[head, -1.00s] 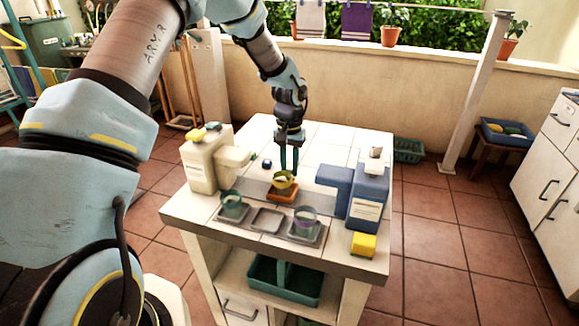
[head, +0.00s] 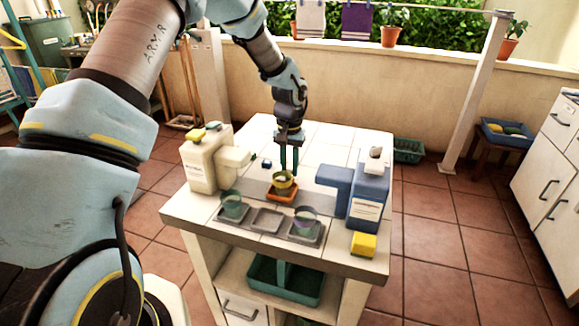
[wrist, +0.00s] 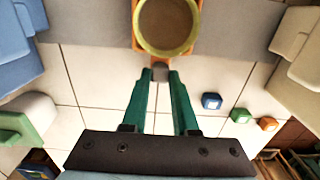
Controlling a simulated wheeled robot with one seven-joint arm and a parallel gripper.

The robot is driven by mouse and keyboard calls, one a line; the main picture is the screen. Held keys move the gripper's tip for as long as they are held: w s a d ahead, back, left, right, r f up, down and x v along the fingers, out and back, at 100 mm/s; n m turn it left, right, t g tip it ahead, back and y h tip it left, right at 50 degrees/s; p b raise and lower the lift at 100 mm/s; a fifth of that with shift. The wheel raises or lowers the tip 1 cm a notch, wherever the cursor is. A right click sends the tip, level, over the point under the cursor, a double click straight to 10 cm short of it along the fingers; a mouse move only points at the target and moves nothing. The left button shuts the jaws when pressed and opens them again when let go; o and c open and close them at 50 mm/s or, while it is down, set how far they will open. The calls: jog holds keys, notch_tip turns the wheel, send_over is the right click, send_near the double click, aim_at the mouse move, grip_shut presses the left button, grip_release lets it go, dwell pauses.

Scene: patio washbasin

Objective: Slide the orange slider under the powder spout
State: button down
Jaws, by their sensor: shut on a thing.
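The orange slider (head: 282,196) sits on a grey strip across the white tiled counter, between the two dispensers. A yellow-rimmed cup (head: 284,180) with brownish contents stands on it. In the wrist view the slider (wrist: 137,42) shows at the edges of the cup (wrist: 167,48). My gripper (head: 289,170) is just behind the cup, pointing down. In the wrist view its green fingers (wrist: 160,74) are shut on a small grey knob (wrist: 160,71) at the slider's near edge. Which holds powder I cannot tell.
In front of the strip are three grey trays; the left (head: 232,214) and right (head: 305,232) hold cups, the middle (head: 267,220) is empty. A yellow block (head: 364,244) lies at the front right corner. A small blue cube (wrist: 212,101) is behind the strip.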

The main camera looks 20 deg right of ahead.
jog(key=w+a, duration=0.8)
jog(key=shift+a+r, duration=0.1)
jog(key=shift+a, duration=0.05)
jog(key=c, duration=0.7)
grip_release()
notch_tip(320, 180, up, 11)
jog(key=b, duration=0.2)
jog(key=shift+b, duration=0.35)
jog(key=shift+s, duration=0.1)
